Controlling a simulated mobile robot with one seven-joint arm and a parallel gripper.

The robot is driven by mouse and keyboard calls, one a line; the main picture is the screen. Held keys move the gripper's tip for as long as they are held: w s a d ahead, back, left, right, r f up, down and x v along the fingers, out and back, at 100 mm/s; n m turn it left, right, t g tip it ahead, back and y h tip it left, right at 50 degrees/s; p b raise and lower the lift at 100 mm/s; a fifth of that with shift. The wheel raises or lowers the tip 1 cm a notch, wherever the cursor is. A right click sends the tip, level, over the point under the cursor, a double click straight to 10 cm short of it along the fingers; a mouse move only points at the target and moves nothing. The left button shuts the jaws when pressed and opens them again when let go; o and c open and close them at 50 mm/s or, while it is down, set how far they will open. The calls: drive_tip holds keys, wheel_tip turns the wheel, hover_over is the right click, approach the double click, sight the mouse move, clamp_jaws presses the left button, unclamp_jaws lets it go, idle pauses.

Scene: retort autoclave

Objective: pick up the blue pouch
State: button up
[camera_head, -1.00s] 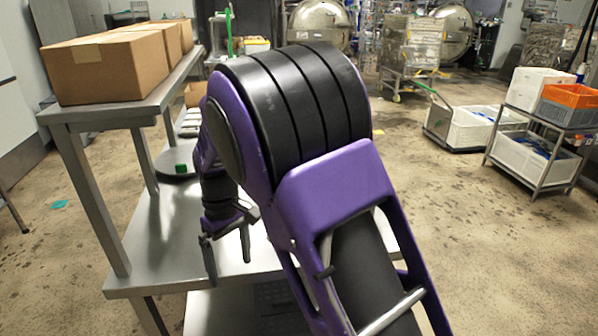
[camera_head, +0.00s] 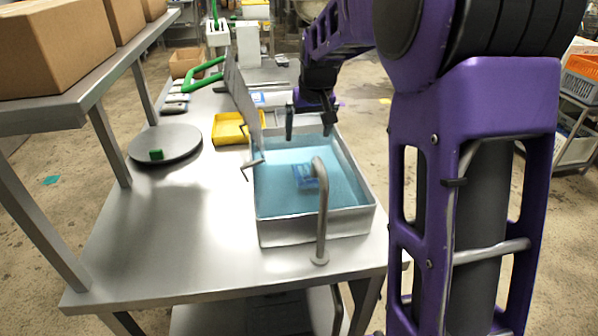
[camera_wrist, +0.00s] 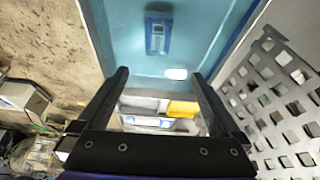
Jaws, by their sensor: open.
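The blue pouch (camera_head: 306,176) lies in the water-filled sink basin (camera_head: 312,226), behind the curved faucet, which partly overlaps it in the head view. In the wrist view the pouch (camera_wrist: 158,34) shows near the top, beyond my fingertips, with a paler label on it. My gripper (camera_head: 309,116) is above the far part of the basin. Its fingers (camera_wrist: 160,72) are open and apart with nothing between them. The pouch is some way off from the fingers.
The faucet (camera_head: 322,215) rises at the basin's near edge. A perforated metal plate (camera_wrist: 275,90) stands at the basin's side. A yellow tray (camera_head: 230,128) and a round turntable (camera_head: 165,145) with a green block (camera_head: 156,155) are left. Boxes (camera_head: 58,45) sit on the upper shelf. The near-left tabletop is clear.

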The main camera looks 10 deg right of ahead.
hover_over(304, 170)
drive_tip(key=s, duration=0.2)
drive_tip(key=f, duration=0.5)
drive_tip(key=f+b, duration=0.1)
drive_tip(key=f, duration=0.4)
drive_tip(key=shift+s+a+f, duration=0.1)
drive_tip(key=shift+a+f, duration=0.1)
drive_tip(key=shift+f, duration=0.15)
drive_tip(key=shift+d+x, duration=0.1)
drive_tip(key=shift+x, duration=1.2)
drive_tip(key=shift+d+x, duration=0.15)
drive_tip(key=shift+x, duration=1.15)
drive_tip(key=c, duration=1.4)
drive_tip(key=shift+r, duration=0.1)
drive_tip(key=shift+c, duration=0.5)
